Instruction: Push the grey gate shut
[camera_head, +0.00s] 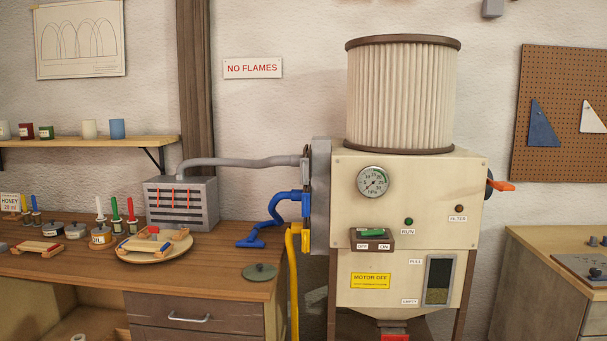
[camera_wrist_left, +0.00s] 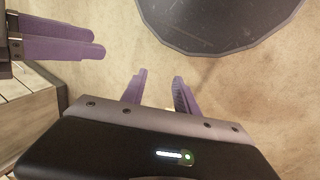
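The grey hose (camera_head: 240,162) runs from the slotted grey box to the upper left side of the cream dust collector (camera_head: 410,200). It ends at a grey fitting (camera_head: 304,160) beside the grey manifold (camera_head: 321,195). A gate on this fitting is too small and edge-on to tell whether it is open or shut. Neither gripper shows in the head view. In the left wrist view my left gripper (camera_wrist_left: 159,88) has its purple fingers apart with nothing held between them. My right gripper (camera_wrist_left: 62,36) shows at the upper left; its opening cannot be told.
A blue hose (camera_head: 275,213) and a yellow hose (camera_head: 293,270) meet the manifold below the grey one. The slotted grey box (camera_head: 181,203) stands on the wooden workbench (camera_head: 215,275) among jars and tools. A dark round disc (camera_wrist_left: 215,20) is at the top of the left wrist view.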

